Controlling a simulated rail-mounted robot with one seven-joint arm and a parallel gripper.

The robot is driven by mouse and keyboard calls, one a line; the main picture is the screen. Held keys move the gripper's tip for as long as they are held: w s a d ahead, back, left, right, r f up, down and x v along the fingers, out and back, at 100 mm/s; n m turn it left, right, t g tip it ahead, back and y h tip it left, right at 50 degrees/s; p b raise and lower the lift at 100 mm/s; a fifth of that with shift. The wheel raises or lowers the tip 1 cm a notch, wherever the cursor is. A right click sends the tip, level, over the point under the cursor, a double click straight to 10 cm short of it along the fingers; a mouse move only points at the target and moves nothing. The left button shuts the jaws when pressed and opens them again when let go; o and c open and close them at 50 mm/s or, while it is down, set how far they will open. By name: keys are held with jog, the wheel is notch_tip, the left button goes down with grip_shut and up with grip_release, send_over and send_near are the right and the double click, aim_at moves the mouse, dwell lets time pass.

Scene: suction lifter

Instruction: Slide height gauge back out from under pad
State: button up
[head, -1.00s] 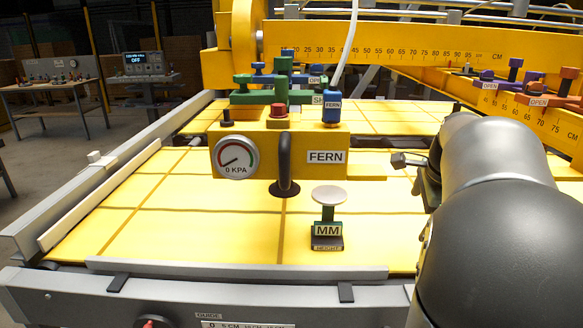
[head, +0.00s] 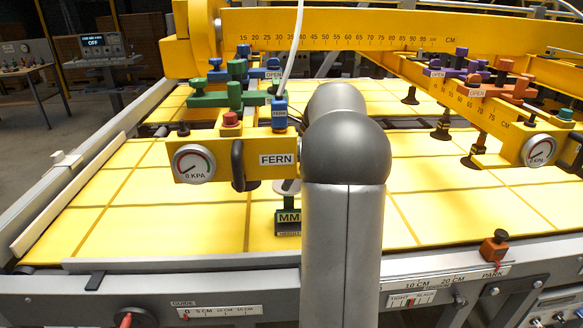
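The height gauge (head: 288,222) is a small green post with an MM label, a dark foot and a pale round top. My arm rises in the middle of the picture, just right of the gauge. My gripper is hidden behind the arm, so its grip does not show.
A pressure dial (head: 193,164) reading 0 KPA is on the FERN block. More suction pads hang from the right beam (head: 480,105). A grey front rail (head: 180,263) edges the sheet. The sheet's left part is clear.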

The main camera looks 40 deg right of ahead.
aim_at(289, 205)
jog(key=x, duration=0.7)
jog(key=shift+f+p, duration=0.15)
jog(key=shift+p, duration=0.2)
jog(key=c, duration=1.5)
